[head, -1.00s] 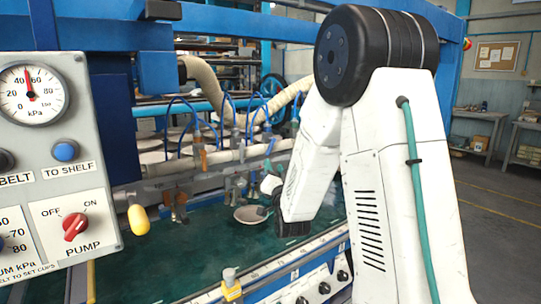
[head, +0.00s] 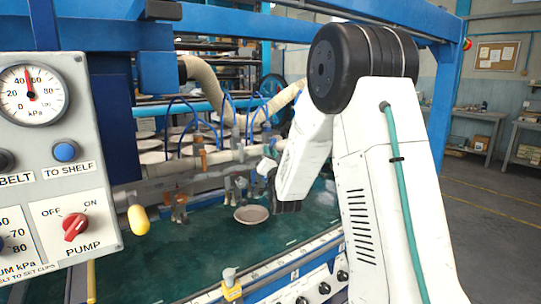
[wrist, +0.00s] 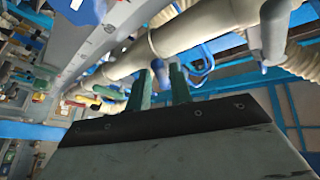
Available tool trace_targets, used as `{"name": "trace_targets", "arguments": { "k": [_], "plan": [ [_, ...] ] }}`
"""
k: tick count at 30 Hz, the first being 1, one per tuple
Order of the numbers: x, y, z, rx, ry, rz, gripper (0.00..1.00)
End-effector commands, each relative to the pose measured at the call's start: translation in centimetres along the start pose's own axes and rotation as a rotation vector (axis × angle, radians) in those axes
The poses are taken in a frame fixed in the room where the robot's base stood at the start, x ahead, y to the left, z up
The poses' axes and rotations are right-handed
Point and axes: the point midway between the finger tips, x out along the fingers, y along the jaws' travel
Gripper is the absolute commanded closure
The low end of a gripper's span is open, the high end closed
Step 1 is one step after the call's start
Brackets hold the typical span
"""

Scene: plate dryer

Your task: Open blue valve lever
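My gripper shows in the wrist view (wrist: 160,85) as two green fingers standing apart. A blue piece with a pale grey part (wrist: 160,69) appears between or just beyond the fingertips; I cannot tell whether they touch it. A curved blue loop (wrist: 204,62) is just right of the fingers, below a thick beige pipe. I cannot tell for sure which blue part is the valve lever. In the head view my arm reaches toward the pipe row, with its end (head: 266,166) above the green belt; the fingertips are too small to make out there.
A shallow brownish plate (head: 251,214) lies on the green belt (head: 190,245). The beige pipe (head: 225,156) with blue hoses runs above it. The control panel (head: 50,150) stands at left, with its pump knob (head: 75,227). A yellow knob (head: 138,220) is beside the panel.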

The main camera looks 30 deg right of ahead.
Motion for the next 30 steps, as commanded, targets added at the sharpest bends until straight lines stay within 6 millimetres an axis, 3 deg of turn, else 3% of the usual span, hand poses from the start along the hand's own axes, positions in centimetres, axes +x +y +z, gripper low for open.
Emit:
{"name": "trace_targets", "arguments": {
  "k": [1,2,14,30],
  "plan": [
    [0.0,0.0,0.0,0.0,0.0,0.0,0.93],
    [0.0,0.0,0.0,0.0,0.0,0.0,1.0],
    [0.0,0.3,0.1,-0.042,0.01,-0.022,1.0],
    [0.4,1.9,0.0,-0.337,0.078,-0.183,1.0]
  ]
}}
